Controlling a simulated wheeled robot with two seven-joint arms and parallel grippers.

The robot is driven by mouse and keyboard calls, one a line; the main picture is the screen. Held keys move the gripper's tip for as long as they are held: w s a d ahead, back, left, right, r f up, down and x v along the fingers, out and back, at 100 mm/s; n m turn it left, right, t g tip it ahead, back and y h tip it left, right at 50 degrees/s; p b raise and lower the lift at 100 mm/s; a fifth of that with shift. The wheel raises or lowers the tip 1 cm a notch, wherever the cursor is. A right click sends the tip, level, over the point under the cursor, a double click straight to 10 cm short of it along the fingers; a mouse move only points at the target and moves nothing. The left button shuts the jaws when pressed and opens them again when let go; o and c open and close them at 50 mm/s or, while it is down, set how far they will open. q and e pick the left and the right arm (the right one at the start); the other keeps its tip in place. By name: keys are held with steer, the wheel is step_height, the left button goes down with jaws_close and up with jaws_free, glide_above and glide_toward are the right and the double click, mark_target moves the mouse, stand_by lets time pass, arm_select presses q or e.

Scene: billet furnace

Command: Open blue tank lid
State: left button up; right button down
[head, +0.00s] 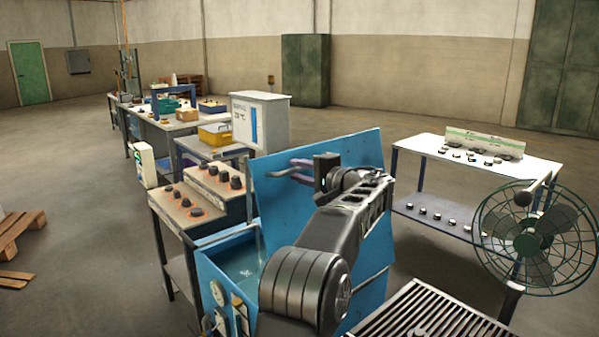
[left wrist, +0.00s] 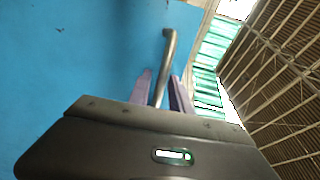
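The blue tank (head: 222,262) stands low in front of me, and part of its inside shows at the left. Its blue lid (head: 345,150) is raised and steeply tilted, and fills the left of the left wrist view (left wrist: 75,60). My left gripper (head: 294,173) is at the lid, with purple fingers pointing left. In the left wrist view, a grey metal handle (left wrist: 168,52) runs between the fingers (left wrist: 163,88), which look closed around it. Small gaps beside the bar make firm contact hard to judge. My left arm hides part of the lid. My right gripper is out of view.
A green fan (head: 527,245) stands at the right beside a white-topped table (head: 480,150). A slatted grate (head: 430,315) lies at the bottom right. A bench with dark knobs (head: 180,215) stands left of the tank.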

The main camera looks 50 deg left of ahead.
arm_select(q)
steer(key=shift+o, duration=0.7)
steer(key=d+b, duration=0.2)
steer(key=d, duration=0.5)
steer(key=shift+d+r+b, duration=0.35)
steer(key=shift+d+r, duration=0.05)
steer(key=shift+w, duration=0.1)
